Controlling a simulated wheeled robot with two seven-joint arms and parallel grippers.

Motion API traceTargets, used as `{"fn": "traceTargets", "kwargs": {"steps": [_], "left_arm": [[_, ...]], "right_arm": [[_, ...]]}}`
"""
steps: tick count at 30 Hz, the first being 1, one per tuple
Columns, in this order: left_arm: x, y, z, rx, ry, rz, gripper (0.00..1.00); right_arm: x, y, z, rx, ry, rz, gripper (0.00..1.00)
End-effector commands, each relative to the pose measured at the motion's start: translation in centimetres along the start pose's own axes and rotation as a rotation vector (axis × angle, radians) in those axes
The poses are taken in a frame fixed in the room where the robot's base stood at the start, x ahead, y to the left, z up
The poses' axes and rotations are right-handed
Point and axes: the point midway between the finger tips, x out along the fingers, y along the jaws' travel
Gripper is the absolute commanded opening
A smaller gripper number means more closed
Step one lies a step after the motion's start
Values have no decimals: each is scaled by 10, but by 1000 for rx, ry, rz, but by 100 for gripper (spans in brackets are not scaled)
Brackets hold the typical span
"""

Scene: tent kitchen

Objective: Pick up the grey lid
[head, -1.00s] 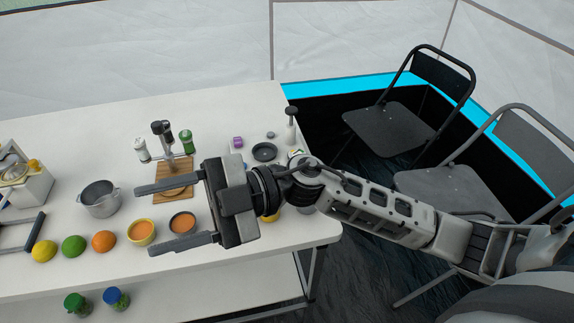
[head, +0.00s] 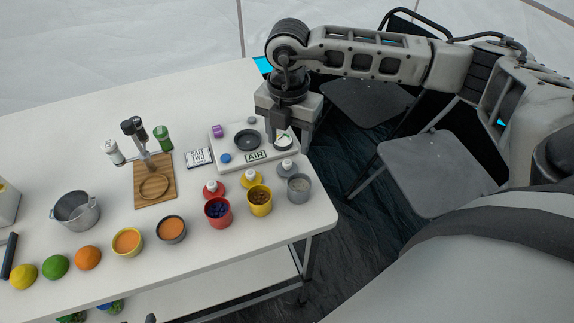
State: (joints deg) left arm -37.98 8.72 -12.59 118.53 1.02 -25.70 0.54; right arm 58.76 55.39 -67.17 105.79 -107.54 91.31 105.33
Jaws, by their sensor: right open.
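The grey lid (head: 287,169) with a white knob lies at the right end of the white table, just behind the grey cup (head: 299,190). A yellow lid (head: 251,180) and a red lid (head: 212,190) lie in a row to its left. My right gripper (head: 287,143) points down over the right end of the white tray, behind the grey lid and apart from it in the picture. Its jaws are open. A small white round item (head: 284,139) shows between the fingers; I cannot tell whether they touch it. My left gripper is not clearly in view.
The white tray (head: 225,142) holds a black dish (head: 246,139), a purple item (head: 218,131) and an AIR label. Red (head: 218,213) and yellow (head: 260,201) cups stand in front of the lids. The table's right edge is close. Folding chairs (head: 432,172) stand to the right.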

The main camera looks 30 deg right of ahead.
Motion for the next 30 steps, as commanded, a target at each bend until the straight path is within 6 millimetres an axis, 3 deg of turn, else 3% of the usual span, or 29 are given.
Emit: {"fn": "traceTargets", "kwargs": {"steps": [3,11,19,28,30], "left_arm": [[-1,0,1,1,-4,0,36],[-2,0,1,1,-9,-1,36],[-4,0,3,2,-18,-3,36],[-3,-1,2,-1,-14,-5,36],[-3,-1,2,-3,-14,-6,36]], "right_arm": [[18,0,0,0,2,-2,54],[37,1,0,-1,2,0,54],[75,2,1,-1,2,-1,54],[81,2,1,-2,2,1,54],[81,2,1,-2,2,1,37]]}}
